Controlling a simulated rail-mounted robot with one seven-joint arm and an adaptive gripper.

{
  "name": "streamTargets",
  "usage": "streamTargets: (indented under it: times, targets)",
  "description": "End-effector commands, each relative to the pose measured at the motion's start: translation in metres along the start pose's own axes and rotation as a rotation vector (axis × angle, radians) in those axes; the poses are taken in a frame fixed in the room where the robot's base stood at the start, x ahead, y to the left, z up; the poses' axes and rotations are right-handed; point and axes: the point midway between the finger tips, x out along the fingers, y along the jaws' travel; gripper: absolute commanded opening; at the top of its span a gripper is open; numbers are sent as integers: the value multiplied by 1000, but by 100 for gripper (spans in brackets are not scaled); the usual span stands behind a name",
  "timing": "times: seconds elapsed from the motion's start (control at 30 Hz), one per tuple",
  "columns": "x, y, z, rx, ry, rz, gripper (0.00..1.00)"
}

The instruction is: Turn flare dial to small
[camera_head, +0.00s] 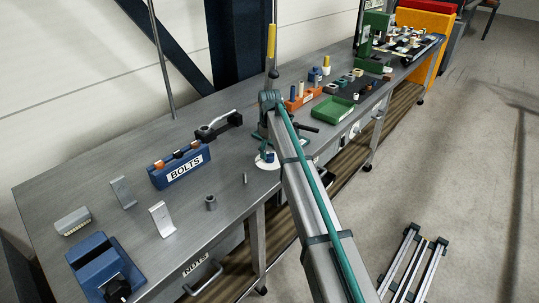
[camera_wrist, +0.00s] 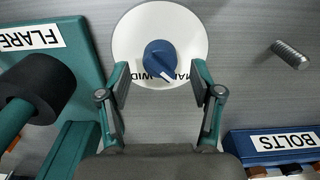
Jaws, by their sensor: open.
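The flare dial is a blue knob (camera_wrist: 158,55) with a white pointer mark, on a round white plate (camera_wrist: 190,28). The pointer faces the lower right in the wrist view. Black lettering on the plate is partly covered by the knob and the fingers, so I cannot read it fully. My gripper (camera_wrist: 160,70) is open, its fingers on either side of the knob's near side, with gaps to it. In the head view the white plate (camera_head: 266,163) lies on the bench, with my gripper (camera_head: 264,149) over it, small and partly hidden by my arm.
A teal tool labelled FLARE (camera_wrist: 78,55) with a black roller stands close left of the gripper. A green tray (camera_head: 332,109) lies farther along the bench.

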Motion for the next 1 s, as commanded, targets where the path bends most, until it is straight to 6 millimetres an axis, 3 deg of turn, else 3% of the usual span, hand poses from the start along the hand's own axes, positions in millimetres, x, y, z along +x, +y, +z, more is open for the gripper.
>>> streamTargets:
  times: [0.3,0.5,1.0]
  targets:
    - [-62,1,-1,0,2,2,65]
    - [-88,1,-1,-1,1,1,65]
    - [-98,0,0,-1,1,0,65]
